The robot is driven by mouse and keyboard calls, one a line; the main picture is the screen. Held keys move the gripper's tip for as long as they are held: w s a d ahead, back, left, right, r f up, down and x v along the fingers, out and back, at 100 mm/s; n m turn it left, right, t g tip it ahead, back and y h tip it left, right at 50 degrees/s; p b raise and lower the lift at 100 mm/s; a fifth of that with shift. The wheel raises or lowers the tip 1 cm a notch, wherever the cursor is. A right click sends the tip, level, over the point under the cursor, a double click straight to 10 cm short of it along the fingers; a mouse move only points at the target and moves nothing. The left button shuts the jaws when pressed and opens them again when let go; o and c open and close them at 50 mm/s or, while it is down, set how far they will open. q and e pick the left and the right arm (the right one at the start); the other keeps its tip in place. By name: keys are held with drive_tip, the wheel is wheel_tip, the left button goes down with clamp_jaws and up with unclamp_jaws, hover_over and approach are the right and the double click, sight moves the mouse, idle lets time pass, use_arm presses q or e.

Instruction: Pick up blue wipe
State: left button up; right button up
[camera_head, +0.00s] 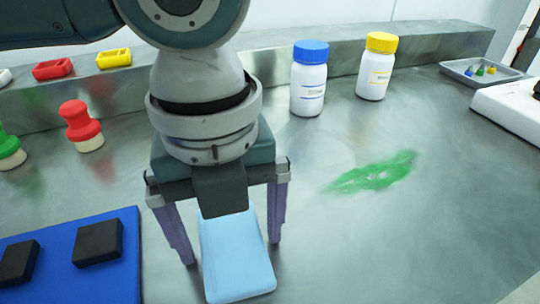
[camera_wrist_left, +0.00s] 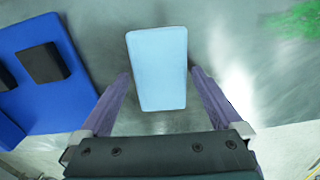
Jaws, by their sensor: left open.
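The blue wipe (camera_head: 236,262) is a light blue rounded block lying on the grey metal worktop. In the left wrist view the wipe (camera_wrist_left: 158,70) lies ahead of and between the fingers. My left gripper (camera_head: 232,245) is open, with one purple finger on each side of the wipe and a visible gap to each in the left wrist view (camera_wrist_left: 160,80). My right gripper is not seen.
A blue mat (camera_head: 70,280) with black blocks lies to the left. A green smear (camera_head: 375,174) marks the worktop to the right. A blue-capped bottle (camera_head: 309,85) and a yellow-capped bottle (camera_head: 377,70) stand behind. A red-topped stamp-like object (camera_head: 80,125) stands at left.

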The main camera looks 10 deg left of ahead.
sight(232, 242)
use_arm(q)
drive_tip(key=shift+c, duration=0.4)
drive_tip(key=c, duration=1.1)
drive_tip(key=shift+o, duration=0.2)
wheel_tip(232, 242, up, 20)
drive_tip(key=p, duration=0.3)
drive_tip(key=shift+p, duration=0.4)
